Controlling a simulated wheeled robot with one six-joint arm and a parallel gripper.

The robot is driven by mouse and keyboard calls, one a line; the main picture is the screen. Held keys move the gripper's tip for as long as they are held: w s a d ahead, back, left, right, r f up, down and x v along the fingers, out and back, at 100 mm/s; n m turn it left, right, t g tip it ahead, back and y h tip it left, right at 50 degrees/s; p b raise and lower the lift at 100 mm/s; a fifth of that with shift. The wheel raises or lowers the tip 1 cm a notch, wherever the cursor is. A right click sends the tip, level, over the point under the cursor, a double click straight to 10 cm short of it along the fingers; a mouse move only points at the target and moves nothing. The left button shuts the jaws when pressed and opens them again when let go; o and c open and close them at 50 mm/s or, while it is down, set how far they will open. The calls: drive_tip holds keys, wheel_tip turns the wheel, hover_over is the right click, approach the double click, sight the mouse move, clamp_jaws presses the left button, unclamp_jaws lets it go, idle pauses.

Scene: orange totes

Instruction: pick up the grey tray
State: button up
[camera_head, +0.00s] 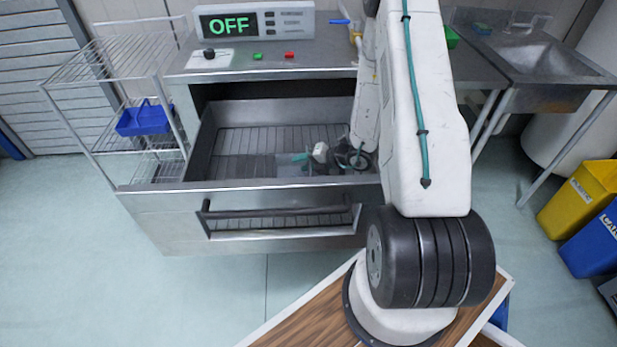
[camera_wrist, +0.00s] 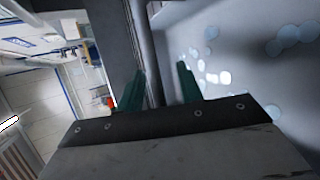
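A flat grey shape that looks like the grey tray (camera_head: 262,168) lies low in the open metal drawer (camera_head: 158,190), left of my gripper. Its outline is hard to tell from the drawer floor. My gripper (camera_head: 301,158) reaches down into the drawer, its green fingers pointing left beside this shape. In the wrist view, the two green fingers of my gripper (camera_wrist: 160,85) stand apart. A dark grey edge runs between and beyond them, with a pale spotted grey surface to its right. I cannot tell whether that edge belongs to the tray or the drawer, or whether a finger touches it.
A counter (camera_head: 340,55) with an OFF display (camera_head: 255,22) stands above the drawer. A wire rack (camera_head: 100,75) with a blue basket (camera_head: 143,119) is at the left. A sink (camera_head: 540,65) and yellow (camera_head: 575,200) and blue bins (camera_head: 597,240) are at the right. The left floor is clear.

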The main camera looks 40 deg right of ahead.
clamp_jaws()
drive_tip(key=shift+r, duration=0.15)
